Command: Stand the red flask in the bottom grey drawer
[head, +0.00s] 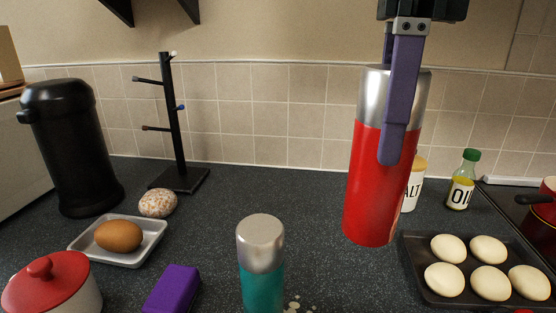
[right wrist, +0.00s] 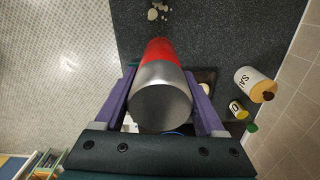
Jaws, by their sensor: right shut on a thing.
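The red flask (head: 375,195) has a silver top and hangs upright, slightly tilted, in the head view, apparently above the dark counter. My right gripper (head: 391,145) comes down from above and is shut on the flask's upper part, its purple fingers on either side. In the right wrist view the flask (right wrist: 160,98) lies between both fingers, silver end towards the camera. The bottom grey drawer cannot be made out in either view. My left gripper is not in view.
A teal flask (head: 262,262) stands at the counter's front. A purple block (head: 172,290), a red-lidded pot (head: 52,285) and a tray with a brown egg (head: 118,238) are left. An egg tray (head: 412,262), salt jar (head: 411,190) and oil bottle (head: 461,185) are right.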

